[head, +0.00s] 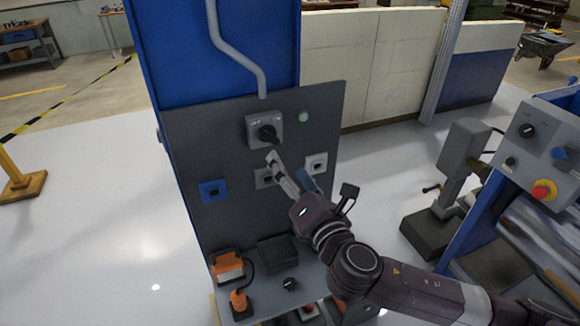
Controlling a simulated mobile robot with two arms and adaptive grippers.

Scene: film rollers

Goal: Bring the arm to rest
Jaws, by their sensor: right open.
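My right arm comes in from the lower right. Its gripper (288,178) is open and empty in front of a dark grey panel (192,150), a little below a grey switch box with a black rotary knob (267,134). The fingers partly cover a grey socket (264,178) on the panel. I cannot tell whether a fingertip touches the panel. My left gripper is not in view.
A blue socket (213,190) and a white socket (316,164) flank the gripper. Orange devices (229,266) stand on the shelf below. At the right are a grey machine (463,150) and a control box with a red button (544,190).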

